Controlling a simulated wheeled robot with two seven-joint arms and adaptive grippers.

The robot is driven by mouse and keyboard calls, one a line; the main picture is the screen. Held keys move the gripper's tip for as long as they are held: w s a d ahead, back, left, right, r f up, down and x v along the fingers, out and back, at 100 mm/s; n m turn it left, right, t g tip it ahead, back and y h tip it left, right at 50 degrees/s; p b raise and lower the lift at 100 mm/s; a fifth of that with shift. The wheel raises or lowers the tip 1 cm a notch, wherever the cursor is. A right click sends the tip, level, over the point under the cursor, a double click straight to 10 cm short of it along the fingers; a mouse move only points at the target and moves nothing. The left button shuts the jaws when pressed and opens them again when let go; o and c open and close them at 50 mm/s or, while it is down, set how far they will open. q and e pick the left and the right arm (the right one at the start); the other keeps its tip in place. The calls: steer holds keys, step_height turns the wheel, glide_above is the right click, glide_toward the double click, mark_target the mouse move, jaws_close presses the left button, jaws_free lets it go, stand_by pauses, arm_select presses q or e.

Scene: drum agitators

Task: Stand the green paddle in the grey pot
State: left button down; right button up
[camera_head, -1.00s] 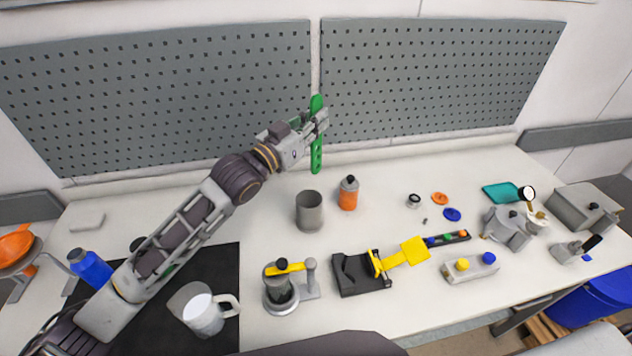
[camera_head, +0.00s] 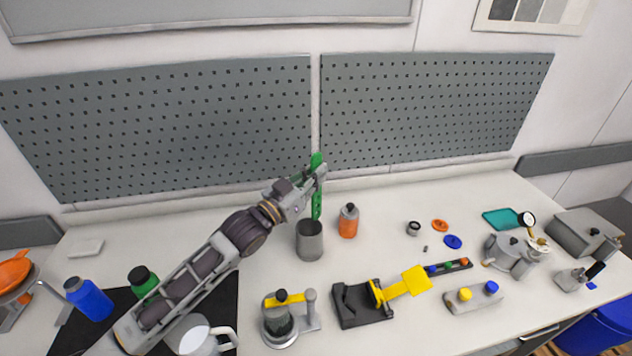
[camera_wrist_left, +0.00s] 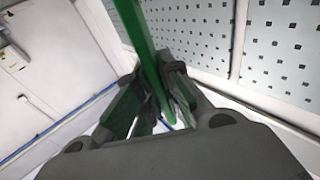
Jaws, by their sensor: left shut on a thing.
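The green paddle (camera_head: 316,206) is upright in my left gripper (camera_head: 317,174), which is shut on its upper part. In the left wrist view the green paddle (camera_wrist_left: 138,32) runs between the dark fingers of the left gripper (camera_wrist_left: 158,100). The grey pot (camera_head: 310,243) stands on the table just below the gripper. The paddle's perforated lower end shows right above the pot's rim; whether its tip is inside the mouth or just behind it I cannot tell. My right gripper is not in view.
An orange bottle (camera_head: 348,221) stands close right of the pot. A yellow-handled press (camera_head: 283,316) and a black device with a yellow paddle (camera_head: 362,303) lie in front. A white mug (camera_head: 197,338) and blue bottle (camera_head: 89,298) are at left. A pegboard (camera_head: 170,125) rises behind.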

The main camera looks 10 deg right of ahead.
arm_select(q)
step_height(320, 180, down, 2)
steer(key=shift+f, duration=0.2)
steer(key=shift+f, duration=0.2)
steer(key=c, duration=1.6)
jaws_free()
steer(key=shift+r, duration=0.2)
steer(key=b+v, duration=0.2)
steer(key=v, duration=1)
